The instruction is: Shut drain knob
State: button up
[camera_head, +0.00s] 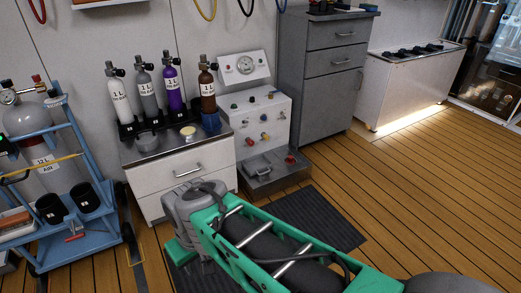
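A white fill panel (262,125) stands against the back wall, right of a low white drawer cabinet. Several small knobs and fittings, in black, blue, red and yellow, sit on its sloping top and front face. I cannot tell which one is the drain knob, or whether it is open or shut; labels are too small to read. A round gauge (245,65) is on a plate above the panel. My green and grey arm reaches across the bottom middle of the view, in front of and below the panel. I cannot make out my gripper's fingers.
Several small cylinders (171,82) stand on the drawer cabinet (178,178) left of the panel. A grey metal box (273,172) sits at the panel's foot. A blue cylinder cart (75,225) is at left, a grey cabinet (322,75) at right. The right wooden floor is clear.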

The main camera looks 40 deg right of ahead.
aim_at(250, 142)
jog(key=z, duration=0.45)
jog(key=i, duration=1.5)
